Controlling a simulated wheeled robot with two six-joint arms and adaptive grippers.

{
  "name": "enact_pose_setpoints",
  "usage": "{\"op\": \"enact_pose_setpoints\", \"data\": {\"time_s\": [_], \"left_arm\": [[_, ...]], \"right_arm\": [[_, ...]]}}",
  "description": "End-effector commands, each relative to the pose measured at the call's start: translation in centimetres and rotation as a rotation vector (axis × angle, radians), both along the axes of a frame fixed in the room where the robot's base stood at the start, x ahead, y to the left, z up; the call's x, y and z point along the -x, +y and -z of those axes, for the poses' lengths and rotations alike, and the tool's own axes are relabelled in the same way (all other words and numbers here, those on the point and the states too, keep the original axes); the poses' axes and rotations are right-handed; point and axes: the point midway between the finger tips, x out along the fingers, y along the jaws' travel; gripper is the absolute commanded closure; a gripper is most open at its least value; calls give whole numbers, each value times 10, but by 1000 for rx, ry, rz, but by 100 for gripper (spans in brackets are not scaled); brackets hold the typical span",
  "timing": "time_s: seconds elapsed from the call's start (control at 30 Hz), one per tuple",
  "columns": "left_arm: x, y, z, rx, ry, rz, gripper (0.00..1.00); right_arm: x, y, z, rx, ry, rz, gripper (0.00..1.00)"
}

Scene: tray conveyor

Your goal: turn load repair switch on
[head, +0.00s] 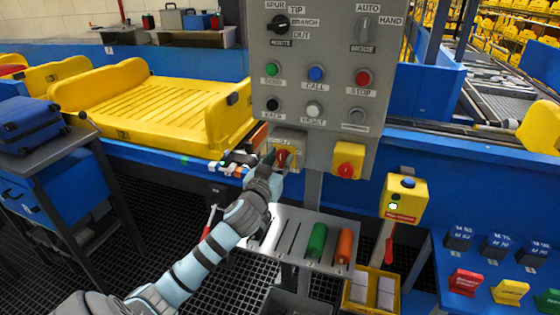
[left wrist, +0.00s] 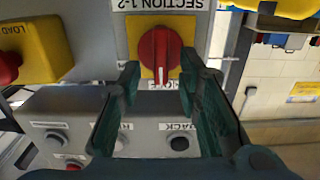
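A red rotary switch (head: 283,156) sits on a yellow plate in a grey box low on the control panel (head: 330,100). In the left wrist view, turned upside down, the red knob (left wrist: 160,54) has its white mark toward the picture bottom, beside a partly hidden label. A "SECTION 1-2" label (left wrist: 167,5) is at the top. My left gripper (head: 276,168) is open at the switch; its fingers (left wrist: 160,82) stand apart on either side of the knob in the picture. I cannot tell whether they touch it. My right gripper is not in view.
A yellow box with a red button (head: 347,168), marked "LOAD" in the wrist view (left wrist: 30,55), is close beside the switch. Panel buttons and selectors are above. A tool shelf (head: 285,238) is below, and a yellow tray (head: 150,100) lies on the conveyor to the left.

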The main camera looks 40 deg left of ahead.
Motion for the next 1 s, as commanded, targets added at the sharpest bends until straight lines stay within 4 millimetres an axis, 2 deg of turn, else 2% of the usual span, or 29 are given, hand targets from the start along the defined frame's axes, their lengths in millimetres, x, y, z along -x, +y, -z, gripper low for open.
{"op": "enact_pose_setpoints", "data": {"time_s": [0.3, 0.5, 1.0], "left_arm": [[-4, 1, 0, 0, 0, 0, 70], [-4, 1, 0, 0, 0, 1, 100], [-4, 0, -1, -62, 23, 1, 100]], "right_arm": [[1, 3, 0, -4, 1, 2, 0], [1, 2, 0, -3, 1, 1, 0], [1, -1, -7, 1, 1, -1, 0]]}}
